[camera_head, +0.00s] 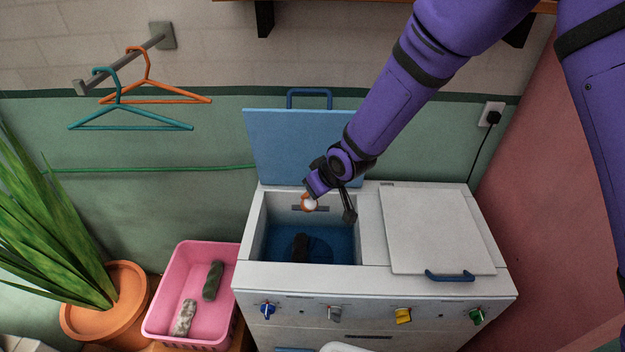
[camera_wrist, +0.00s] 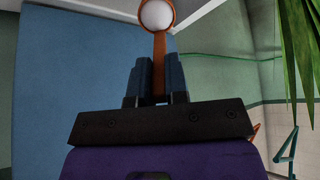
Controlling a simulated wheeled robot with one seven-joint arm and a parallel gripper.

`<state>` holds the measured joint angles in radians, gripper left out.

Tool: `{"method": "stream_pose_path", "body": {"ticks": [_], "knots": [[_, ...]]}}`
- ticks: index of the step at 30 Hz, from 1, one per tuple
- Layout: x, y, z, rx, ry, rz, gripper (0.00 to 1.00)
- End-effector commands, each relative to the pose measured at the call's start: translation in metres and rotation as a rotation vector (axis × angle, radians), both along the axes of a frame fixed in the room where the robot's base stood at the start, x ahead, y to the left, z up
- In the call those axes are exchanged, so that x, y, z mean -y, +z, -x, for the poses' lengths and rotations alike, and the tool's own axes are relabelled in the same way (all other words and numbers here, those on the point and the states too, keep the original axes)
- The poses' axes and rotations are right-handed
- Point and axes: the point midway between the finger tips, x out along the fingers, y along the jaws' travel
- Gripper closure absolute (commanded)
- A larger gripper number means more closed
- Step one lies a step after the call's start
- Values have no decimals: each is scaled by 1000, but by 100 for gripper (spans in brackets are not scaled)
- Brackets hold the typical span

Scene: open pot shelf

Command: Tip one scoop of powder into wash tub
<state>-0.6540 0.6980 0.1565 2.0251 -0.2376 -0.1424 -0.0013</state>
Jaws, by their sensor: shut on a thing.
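The wash tub (camera_head: 252,232) is the left, open compartment of a white twin-tub washer, with a blue interior and a dark item low inside. Its blue lid (camera_head: 290,135) stands raised behind it. My gripper (camera_head: 313,190) is over the tub's opening. It is shut on the orange handle of a scoop (camera_head: 305,205). In the wrist view, the orange scoop (camera_wrist: 158,45) sticks out between the fingertips (camera_wrist: 157,80), with white powder (camera_wrist: 157,15) in its bowl. The powder also shows as a white spot in the head view.
The right compartment's white lid (camera_head: 435,230) is closed. A pink basket (camera_head: 190,255) with two rolled cloths stands left of the washer, beside a potted plant (camera_head: 95,310). Hangers (camera_head: 140,100) hang on a wall rail. Knobs (camera_head: 335,314) line the front.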

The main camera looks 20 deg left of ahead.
Motion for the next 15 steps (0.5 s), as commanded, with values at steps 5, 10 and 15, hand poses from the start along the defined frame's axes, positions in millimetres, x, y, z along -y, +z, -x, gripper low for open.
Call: {"method": "stream_pose_path", "body": {"ticks": [5,10,15], "knots": [[9,-7,6,55,0,-84,100],[16,-13,11,108,1,-166,100],[24,-19,16,161,0,-248,100]]}}
